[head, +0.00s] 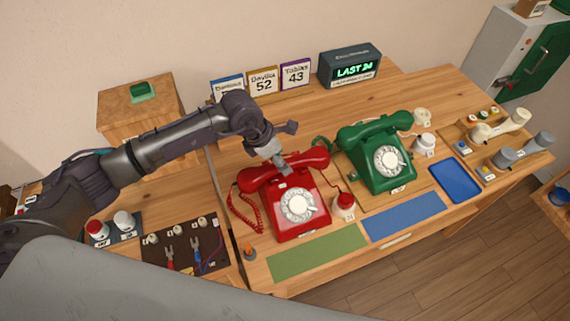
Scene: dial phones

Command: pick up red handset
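The red dial phone (299,206) stands on the wooden desk, with its red handset (314,158) lying across the top. A coiled red cord hangs at its left side. My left gripper (281,164) reaches in from the left and is at the middle of the red handset, covering part of it. Its fingers are small and partly hidden, so I cannot tell whether they touch or grip the handset. The handset appears to sit on its cradle. My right gripper is out of view.
A green phone (388,160) stands close to the right. Name cards (262,81) and a lit display box (349,67) stand behind. A green mat (318,251) and a blue mat (404,215) lie clear in front.

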